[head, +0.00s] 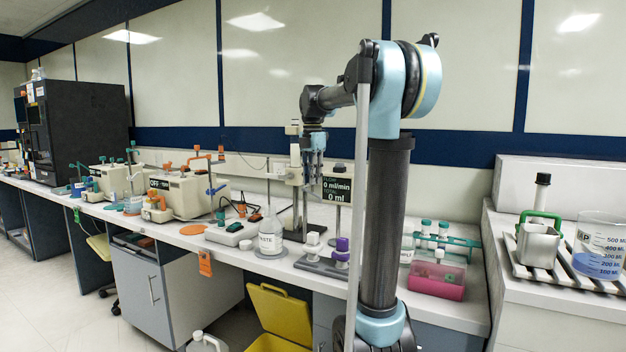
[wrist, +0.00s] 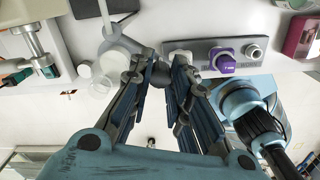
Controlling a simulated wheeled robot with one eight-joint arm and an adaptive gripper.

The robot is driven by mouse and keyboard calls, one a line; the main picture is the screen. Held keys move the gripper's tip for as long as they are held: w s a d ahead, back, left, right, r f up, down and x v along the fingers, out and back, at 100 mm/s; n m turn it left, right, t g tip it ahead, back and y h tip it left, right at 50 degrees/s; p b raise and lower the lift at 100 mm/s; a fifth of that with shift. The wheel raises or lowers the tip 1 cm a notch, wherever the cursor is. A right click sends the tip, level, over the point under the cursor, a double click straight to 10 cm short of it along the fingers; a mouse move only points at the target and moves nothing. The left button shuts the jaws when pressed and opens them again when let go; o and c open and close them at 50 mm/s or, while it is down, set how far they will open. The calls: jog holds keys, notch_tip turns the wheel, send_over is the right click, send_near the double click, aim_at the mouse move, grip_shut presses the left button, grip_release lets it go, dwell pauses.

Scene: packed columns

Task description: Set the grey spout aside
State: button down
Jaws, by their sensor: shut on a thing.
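My gripper (head: 315,168) hangs fingers down over the middle of the bench, in front of the wall. In the wrist view my gripper (wrist: 165,68) has its fingertips close together around a small dark grey piece, which I take to be the grey spout (wrist: 160,75). The fingers hide part of it. In the head view it is too small to make out. The purple cap (wrist: 224,60) also shows in the wrist view.
A waste bottle (head: 270,236) stands left of the grey base. A flow display (head: 337,189) is behind. A pink box (head: 438,279) and a green tube rack (head: 445,240) stand to the right. Pump units (head: 185,195) fill the left bench. Some white benchtop near the front edge is clear.

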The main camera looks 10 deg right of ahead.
jog(key=shift+d, duration=0.15)
dwell(0.3)
jog(key=c, duration=1.5)
grip_release()
jog(key=shift+o, duration=0.2)
notch_tip(320, 180, up, 12)
jog(key=shift+f, duration=0.1)
